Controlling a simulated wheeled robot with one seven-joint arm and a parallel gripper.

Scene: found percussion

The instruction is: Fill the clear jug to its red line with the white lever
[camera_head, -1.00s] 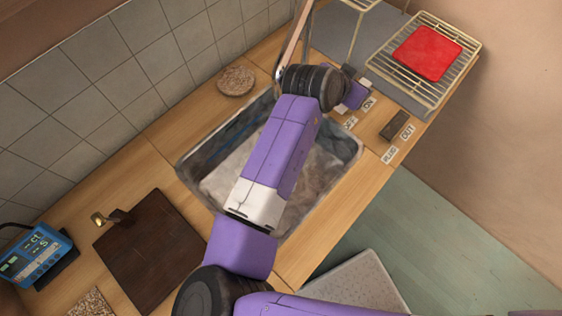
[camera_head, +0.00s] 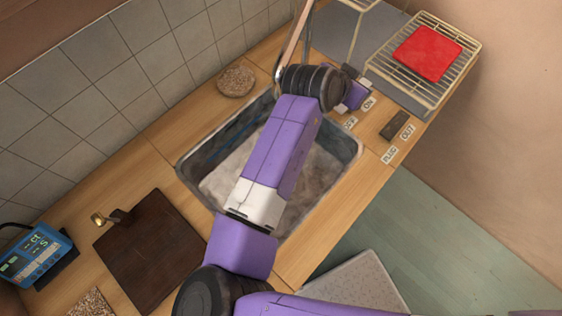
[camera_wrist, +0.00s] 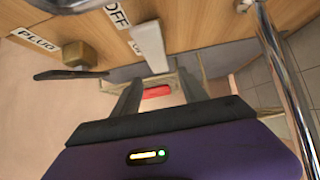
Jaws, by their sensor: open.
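The white lever (camera_wrist: 150,47) shows in the wrist view beside the OFF label (camera_wrist: 117,14), with another label partly hidden behind it. My gripper (camera_wrist: 158,80) is open, its two dark fingers apart, with the lever's end near the gap between the fingertips. I cannot tell whether they touch. In the head view my gripper (camera_head: 352,93) is over the counter by the OFF and ON labels, and the lever is hidden there. I cannot make out the clear jug or its red line in either view; my arm covers part of the sink (camera_head: 329,190).
A dark plug handle (camera_head: 395,126) sits by the PLUG and OUT labels, close to my gripper. A metal spout pipe (camera_wrist: 285,80) stands at the right in the wrist view. A wire rack (camera_head: 440,92) holds a red square (camera_head: 428,53). A dark board (camera_head: 150,250) lies left.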

